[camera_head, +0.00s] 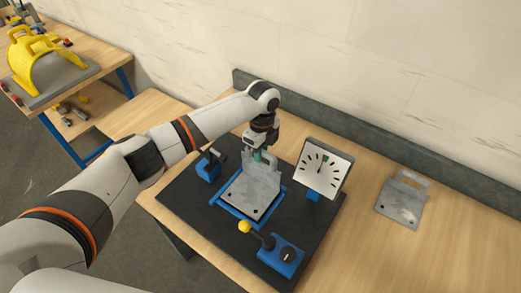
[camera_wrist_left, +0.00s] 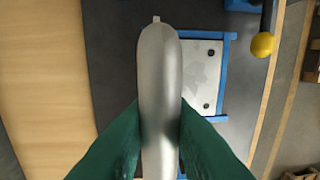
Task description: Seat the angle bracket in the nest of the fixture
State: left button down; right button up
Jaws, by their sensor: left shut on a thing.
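The grey angle bracket (camera_head: 251,192) has its flat plate over the blue-edged nest (camera_head: 236,219) of the fixture, with its upright handle at the back. My left gripper (camera_head: 258,156) is shut on that handle from above. In the left wrist view the green fingers (camera_wrist_left: 160,150) press both sides of the rounded grey handle (camera_wrist_left: 160,75). The bracket's plate (camera_wrist_left: 201,72), with two dark holes showing, lies between blue rails. I cannot tell whether the plate is flush in the nest. My right gripper is not in view.
A dial gauge (camera_head: 323,170) stands right of the nest. A yellow-knobbed lever (camera_head: 245,227) on a blue block is in front, and a blue clamp (camera_head: 208,167) is at left. A second grey bracket (camera_head: 403,201) lies on the bench at right. Bare bench surrounds it.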

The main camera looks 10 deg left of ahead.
pick_arm(q)
jog(key=shift+f+b, duration=0.3)
jog(key=shift+f, duration=0.25)
jog(key=c, duration=1.3)
grip_release()
jog(key=shift+o, duration=0.5)
jog(key=shift+s+f, duration=0.15)
jog(key=shift+r, duration=0.35)
jog(key=r+b, duration=0.1)
jog(key=r, duration=0.2)
jog(key=r+b, duration=0.2)
jog(key=r, duration=0.2)
jog(key=r+b, duration=0.1)
jog(key=r, duration=0.2)
jog(key=shift+w+d+r+b, duration=0.2)
jog(key=shift+w+r+b, duration=0.1)
jog(key=shift+w, duration=0.05)
jog(key=shift+r, duration=0.55)
